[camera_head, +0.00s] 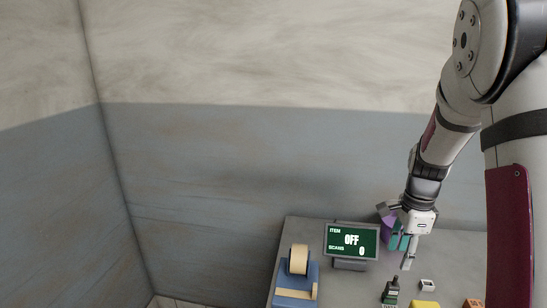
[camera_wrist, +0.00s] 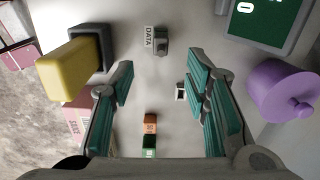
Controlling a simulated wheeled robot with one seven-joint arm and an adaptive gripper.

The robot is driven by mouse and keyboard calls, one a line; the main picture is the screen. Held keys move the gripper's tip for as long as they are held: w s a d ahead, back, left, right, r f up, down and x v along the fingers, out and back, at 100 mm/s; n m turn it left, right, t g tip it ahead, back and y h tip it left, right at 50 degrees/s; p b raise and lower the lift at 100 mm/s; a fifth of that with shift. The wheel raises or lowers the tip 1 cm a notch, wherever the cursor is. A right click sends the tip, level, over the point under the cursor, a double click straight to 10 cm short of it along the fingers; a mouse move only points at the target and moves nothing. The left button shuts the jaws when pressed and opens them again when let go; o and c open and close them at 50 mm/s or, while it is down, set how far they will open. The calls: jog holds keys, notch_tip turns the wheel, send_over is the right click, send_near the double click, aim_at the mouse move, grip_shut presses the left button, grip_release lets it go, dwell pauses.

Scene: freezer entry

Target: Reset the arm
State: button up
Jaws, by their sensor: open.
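My gripper (camera_head: 403,248) hangs on my arm at the right of the head view, pointing down over the grey table. In the wrist view its two teal-padded fingers (camera_wrist: 160,78) are spread wide apart. Nothing is held between them. The table top shows below the gap, with small items lying apart from the fingers. My arm comes down from the upper right in a bent pose.
The grey table (camera_head: 300,232) carries a display (camera_head: 351,241) reading OFF and a blue tape dispenser (camera_head: 298,273). The wrist view shows a yellow block (camera_wrist: 70,68), a purple round object (camera_wrist: 282,90), a DATA-labelled piece (camera_wrist: 155,40) and an orange block (camera_wrist: 150,123). Walls stand behind and left.

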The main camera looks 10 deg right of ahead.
jog(key=s+a+r+n+t, duration=0.1)
jog(key=s+a+r+n, duration=0.2)
jog(key=a+r+n, duration=0.4)
jog(key=s+a+r+n+t, duration=0.2)
jog(key=s+a+r+n, duration=0.3)
jog(key=s, duration=0.3)
jog(key=s+a+r+n+t, duration=0.2)
jog(key=s+a+r+n, duration=0.3)
jog(key=s+r+n, duration=0.2)
jog(key=shift+s+a+n, duration=0.15)
jog(key=shift+s+n, duration=0.65)
jog(key=shift+s, duration=0.4)
